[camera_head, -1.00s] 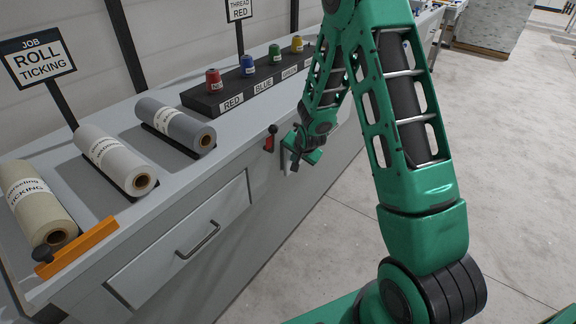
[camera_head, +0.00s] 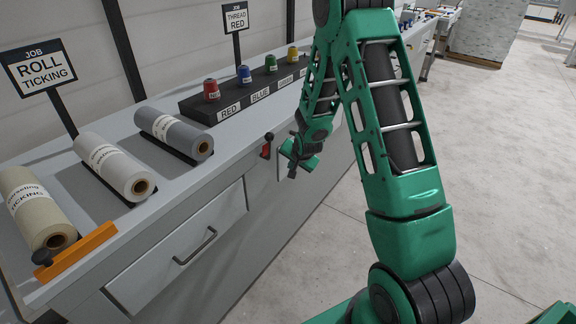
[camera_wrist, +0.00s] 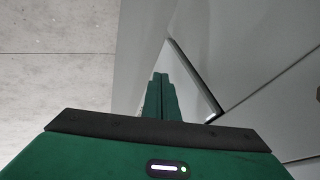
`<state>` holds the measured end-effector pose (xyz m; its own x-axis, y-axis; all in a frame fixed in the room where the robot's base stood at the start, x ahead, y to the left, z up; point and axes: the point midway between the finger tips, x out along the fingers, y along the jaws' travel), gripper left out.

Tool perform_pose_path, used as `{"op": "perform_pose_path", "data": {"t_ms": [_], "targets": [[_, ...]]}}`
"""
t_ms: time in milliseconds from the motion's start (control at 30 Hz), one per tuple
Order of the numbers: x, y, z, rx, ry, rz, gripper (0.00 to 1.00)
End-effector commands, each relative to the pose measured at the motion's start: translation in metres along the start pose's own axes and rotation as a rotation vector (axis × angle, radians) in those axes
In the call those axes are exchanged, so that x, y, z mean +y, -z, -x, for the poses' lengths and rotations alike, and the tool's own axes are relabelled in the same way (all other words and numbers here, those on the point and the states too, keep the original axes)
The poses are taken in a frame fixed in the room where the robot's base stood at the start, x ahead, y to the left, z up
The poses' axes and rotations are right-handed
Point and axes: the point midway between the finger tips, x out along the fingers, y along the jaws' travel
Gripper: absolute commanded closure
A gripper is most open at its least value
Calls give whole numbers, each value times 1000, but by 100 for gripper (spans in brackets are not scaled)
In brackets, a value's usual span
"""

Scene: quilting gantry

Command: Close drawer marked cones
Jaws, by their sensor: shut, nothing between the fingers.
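A grey drawer front (camera_head: 165,262) with a dark bar handle (camera_head: 195,247) is in the bench's front face in the head view. It looks about flush, and I can read no cones marking on it. My green gripper (camera_head: 296,170) is further along the bench front, right of that drawer and close to the face. Whether it touches anything is unclear. In the wrist view my gripper's fingers (camera_wrist: 160,92) are together and empty, pointing along grey panels. A thin dark and pale edge (camera_wrist: 212,114) lies just right of them. The arm hides part of the bench front.
The bench top holds fabric rolls (camera_head: 120,170), a black rack with coloured spools (camera_head: 211,91) and an orange bar (camera_head: 80,250). A small red lever (camera_head: 266,147) sits on the bench edge near my gripper. Open concrete floor (camera_head: 500,180) lies to the right.

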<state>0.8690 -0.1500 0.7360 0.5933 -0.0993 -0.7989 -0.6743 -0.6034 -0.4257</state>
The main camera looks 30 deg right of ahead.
Motion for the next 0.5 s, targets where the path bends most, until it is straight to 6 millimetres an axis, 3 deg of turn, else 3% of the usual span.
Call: {"op": "perform_pose_path", "data": {"t_ms": [33, 500], "targets": [[8, 1, 4, 0, -4, -1, 100], [8, -1, 81, 0, -5, 3, 100]]}}
